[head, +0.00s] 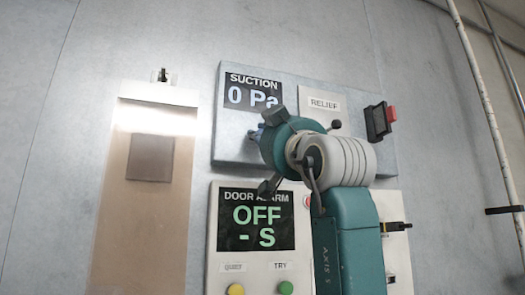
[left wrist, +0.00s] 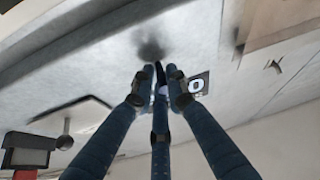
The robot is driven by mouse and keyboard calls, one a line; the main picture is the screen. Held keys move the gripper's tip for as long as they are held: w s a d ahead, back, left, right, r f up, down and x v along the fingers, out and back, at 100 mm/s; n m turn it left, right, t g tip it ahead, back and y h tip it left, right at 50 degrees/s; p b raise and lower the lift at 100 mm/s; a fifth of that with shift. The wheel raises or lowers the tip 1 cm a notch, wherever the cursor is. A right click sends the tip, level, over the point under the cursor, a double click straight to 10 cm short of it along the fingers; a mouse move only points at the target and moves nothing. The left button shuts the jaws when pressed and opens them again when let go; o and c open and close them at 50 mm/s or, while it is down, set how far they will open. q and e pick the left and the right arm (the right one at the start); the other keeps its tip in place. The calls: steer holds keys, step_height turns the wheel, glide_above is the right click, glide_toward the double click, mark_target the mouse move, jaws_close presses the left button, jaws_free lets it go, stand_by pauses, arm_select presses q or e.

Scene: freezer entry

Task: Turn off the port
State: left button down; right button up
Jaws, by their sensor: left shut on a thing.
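The grey panel (head: 228,150) on the wall carries a SUCTION display (head: 252,92) reading 0 Pa. My left gripper (head: 258,150) is at the panel's lower left, below this display, and its body and arm cover much of that area. In the left wrist view its fingers (left wrist: 160,88) come together, shut on a small dark part, seemingly the port's handle. That part is mostly hidden by the fingers, so its shape and turn cannot be told. A small blue-grey bit of it (head: 254,135) shows at the gripper's left. My right gripper is not in view.
The panel also has a RELIEF label (head: 323,103), a black ball knob (head: 336,125) and a black switch with a red end (head: 378,120). Below is a DOOR ALARM box (head: 218,225) with yellow (head: 236,290) and green (head: 286,288) buttons. A pipe (head: 485,110) runs at right.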

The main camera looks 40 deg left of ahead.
arm_select(q)
steer(key=shift+s+a+f+y+b, duration=0.1)
steer(key=shift+f+y+b, duration=0.3)
steer(key=shift+y+b, duration=0.5)
steer(key=shift+n+t+y+b, duration=0.3)
steer(key=c, duration=2)
jaws_free()
steer(key=shift+o, duration=1)
steer(key=shift+s+r, duration=0.1)
steer(key=shift+s, duration=0.15)
steer(key=shift+w, duration=0.2)
